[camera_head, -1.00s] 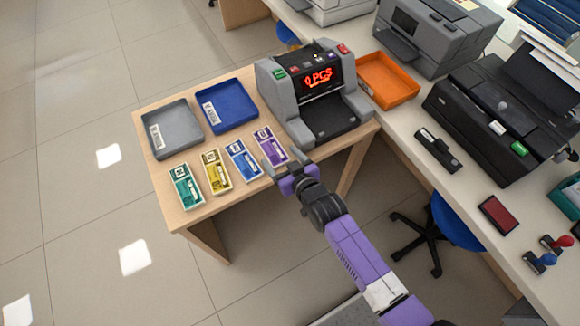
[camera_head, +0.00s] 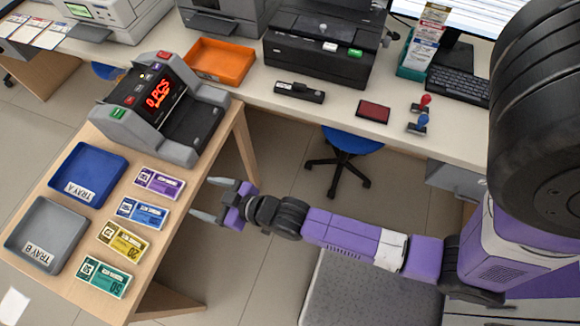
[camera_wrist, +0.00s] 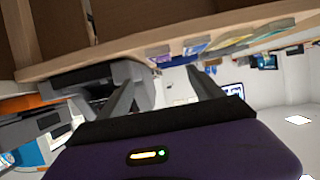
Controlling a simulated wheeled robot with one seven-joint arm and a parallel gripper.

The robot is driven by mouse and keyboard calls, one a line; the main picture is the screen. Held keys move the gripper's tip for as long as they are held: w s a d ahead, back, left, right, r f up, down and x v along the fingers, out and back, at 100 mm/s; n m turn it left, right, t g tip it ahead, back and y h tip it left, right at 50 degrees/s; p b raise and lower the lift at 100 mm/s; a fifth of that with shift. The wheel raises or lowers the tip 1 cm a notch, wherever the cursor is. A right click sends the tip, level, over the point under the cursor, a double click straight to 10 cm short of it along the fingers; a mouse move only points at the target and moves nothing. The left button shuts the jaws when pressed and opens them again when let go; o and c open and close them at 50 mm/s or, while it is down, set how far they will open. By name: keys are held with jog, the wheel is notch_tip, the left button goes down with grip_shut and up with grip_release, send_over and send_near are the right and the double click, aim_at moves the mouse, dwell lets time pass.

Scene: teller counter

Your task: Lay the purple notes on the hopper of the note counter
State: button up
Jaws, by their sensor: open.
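The purple notes (camera_head: 158,182) lie flat on the wooden table, at the end of a row nearest the note counter. The note counter (camera_head: 150,118) is grey and black with a red "0 PCS" display. Its dark lower bed (camera_head: 190,125) looks empty. My gripper (camera_head: 207,199) is open and empty, just off the table's right edge, to the right of the purple and blue notes. In the wrist view my open fingers (camera_wrist: 160,92) point towards the table edge, with the notes seen at a steep slant; a purple bundle (camera_wrist: 160,55) shows near the edge.
Blue (camera_head: 141,212), yellow (camera_head: 122,241) and green notes (camera_head: 103,276) continue the row. Blue tray A (camera_head: 88,160) and grey tray B (camera_head: 45,230) are empty on the table's left. An orange tray (camera_head: 218,60) sits on the back counter.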

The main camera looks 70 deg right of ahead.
jog(key=s+r, duration=0.6)
jog(key=s, duration=0.4)
jog(key=s+r+t, duration=0.1)
jog(key=s+r, duration=0.5)
jog(key=s, duration=0.5)
jog(key=shift+r, duration=0.25)
jog(key=shift+o, duration=0.4)
jog(key=s+r, duration=0.4)
jog(key=r, duration=0.3)
jog(key=shift+s+r, duration=0.15)
jog(key=shift+s, duration=0.1)
jog(key=shift+a, duration=0.1)
